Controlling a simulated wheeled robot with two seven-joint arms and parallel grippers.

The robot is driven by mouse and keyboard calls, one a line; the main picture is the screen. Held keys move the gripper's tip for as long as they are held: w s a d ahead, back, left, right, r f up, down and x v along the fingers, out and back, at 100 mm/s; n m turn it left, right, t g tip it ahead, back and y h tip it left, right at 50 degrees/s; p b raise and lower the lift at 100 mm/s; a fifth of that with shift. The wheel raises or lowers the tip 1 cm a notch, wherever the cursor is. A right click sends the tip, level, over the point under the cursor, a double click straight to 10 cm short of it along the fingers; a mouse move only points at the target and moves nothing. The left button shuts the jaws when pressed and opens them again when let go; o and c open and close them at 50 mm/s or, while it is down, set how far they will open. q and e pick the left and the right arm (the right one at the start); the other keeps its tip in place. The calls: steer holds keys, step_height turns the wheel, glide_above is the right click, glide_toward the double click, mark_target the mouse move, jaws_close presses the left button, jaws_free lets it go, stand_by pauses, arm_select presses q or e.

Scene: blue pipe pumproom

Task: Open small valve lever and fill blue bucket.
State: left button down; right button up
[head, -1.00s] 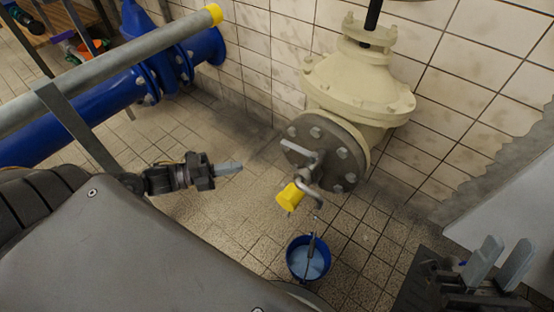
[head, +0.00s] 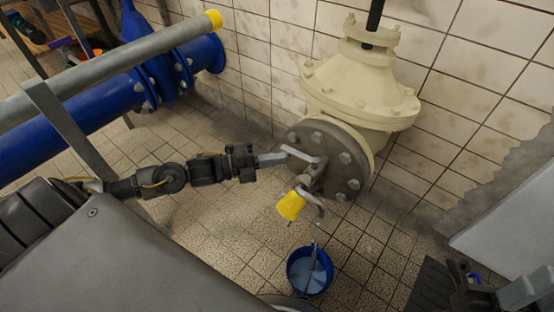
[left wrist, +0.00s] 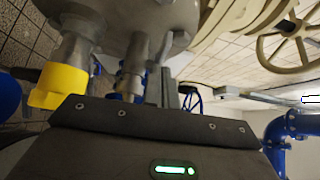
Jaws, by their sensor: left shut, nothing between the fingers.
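The small valve sticks out of the grey flange (head: 352,180), with its grey lever (head: 302,155) pointing left and a yellow cap (head: 291,206) below. The yellow cap (left wrist: 58,86) also shows close up in the left wrist view. The blue bucket (head: 291,276) stands on the floor below the curved spout (head: 312,200). Its inside looks pale blue; I cannot tell how full it is. My left gripper (head: 279,158) is shut and empty, its tip at the lever's left end; I cannot tell whether they touch. My right gripper (head: 525,290) is partly cut off at bottom right.
A large cream valve (head: 362,90) stands behind the flange against the tiled wall. A blue pipe (head: 90,110) and a grey rail (head: 110,68) with a yellow end run at left. A pale panel (head: 510,225) stands at right.

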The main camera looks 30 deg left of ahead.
arm_select(q)
steer(key=shift+w, duration=0.4)
